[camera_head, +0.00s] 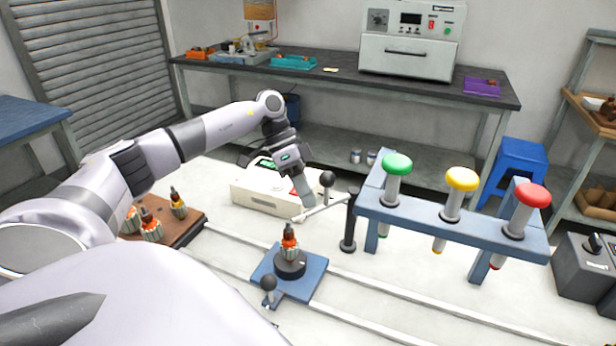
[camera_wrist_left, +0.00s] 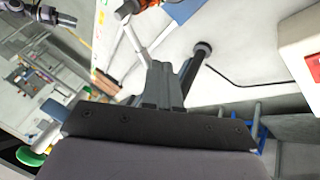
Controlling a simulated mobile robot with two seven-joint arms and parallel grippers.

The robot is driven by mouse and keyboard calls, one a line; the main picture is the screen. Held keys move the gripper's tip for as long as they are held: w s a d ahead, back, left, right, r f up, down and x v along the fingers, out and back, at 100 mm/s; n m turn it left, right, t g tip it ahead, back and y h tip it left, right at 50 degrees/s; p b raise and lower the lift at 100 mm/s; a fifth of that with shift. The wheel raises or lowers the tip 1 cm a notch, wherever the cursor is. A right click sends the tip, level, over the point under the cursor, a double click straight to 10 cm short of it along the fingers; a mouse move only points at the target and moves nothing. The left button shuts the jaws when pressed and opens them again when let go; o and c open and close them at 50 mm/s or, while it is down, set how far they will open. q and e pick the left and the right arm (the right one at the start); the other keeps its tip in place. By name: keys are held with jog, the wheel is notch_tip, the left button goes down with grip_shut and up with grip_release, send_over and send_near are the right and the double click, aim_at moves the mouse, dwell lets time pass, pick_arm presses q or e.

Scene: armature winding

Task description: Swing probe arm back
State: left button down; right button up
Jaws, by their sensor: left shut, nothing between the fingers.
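The probe arm (camera_head: 322,207) is a pale rod on a black post (camera_head: 349,222), with a black ball knob (camera_head: 327,178) standing above it. Its free end points left, near the armature (camera_head: 290,246) on the blue fixture. My left gripper (camera_head: 308,200) is shut and empty. Its tips overlap the rod in the head view; I cannot tell whether they touch. In the left wrist view the shut fingers (camera_wrist_left: 160,80) lie between the pale rod (camera_wrist_left: 132,38) and the black post (camera_wrist_left: 197,65). A dark shape at the upper left there looks like my right gripper (camera_wrist_left: 55,17), its jaws unclear.
A white tester box (camera_head: 262,190) stands behind the probe arm. A blue stand (camera_head: 450,224) with green, yellow and red plungers is right of the post. A brown tray (camera_head: 190,222) with several armatures sits left. Rails run along the white table.

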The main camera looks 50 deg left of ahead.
pick_arm(q)
jog(key=shift+s+d+f, duration=0.1)
jog(key=shift+s+d, duration=0.1)
jog(key=shift+d, duration=0.15)
dwell(0.5)
jog(key=s+a+f+v, duration=0.1)
jog(key=a+v, duration=0.1)
jog(key=v, duration=1.1)
jog(key=shift+s+f, duration=0.2)
jog(key=shift+d+f, duration=0.1)
jog(key=shift+d, duration=0.05)
